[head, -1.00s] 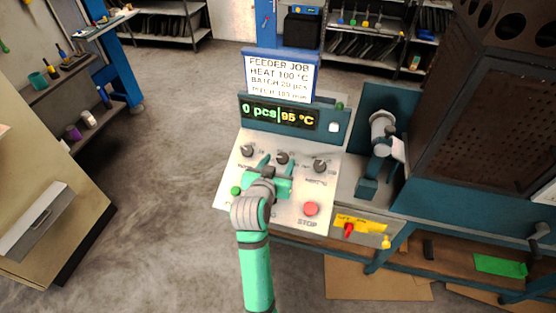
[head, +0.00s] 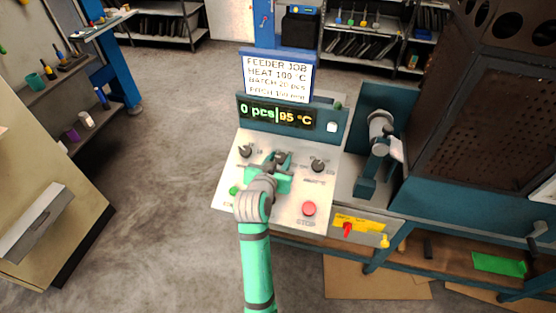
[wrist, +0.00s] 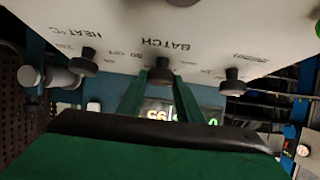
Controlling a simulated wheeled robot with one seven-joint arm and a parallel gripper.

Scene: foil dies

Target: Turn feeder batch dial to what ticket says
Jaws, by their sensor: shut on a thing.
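The white ticket (head: 277,78) above the panel reads FEEDER JOB, HEAT 100 °C, BATCH 20 pcs, and a blurred pitch line. The display (head: 277,113) below it reads 0 pcs and 95 °C. My gripper (head: 277,160) is at the middle of three dark dials on the sloped white panel (head: 265,212). In the wrist view, my gripper's green fingers (wrist: 162,80) close on the batch dial (wrist: 161,72) under the BATCH label. The fingers hide most of that dial, so its pointer cannot be read.
The left dial (head: 245,151) and right heat dial (head: 318,165) stand close on either side. A red STOP button (head: 309,208) and a green button (head: 234,190) lie lower on the panel. A teal machine part (head: 378,130) stands at the right.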

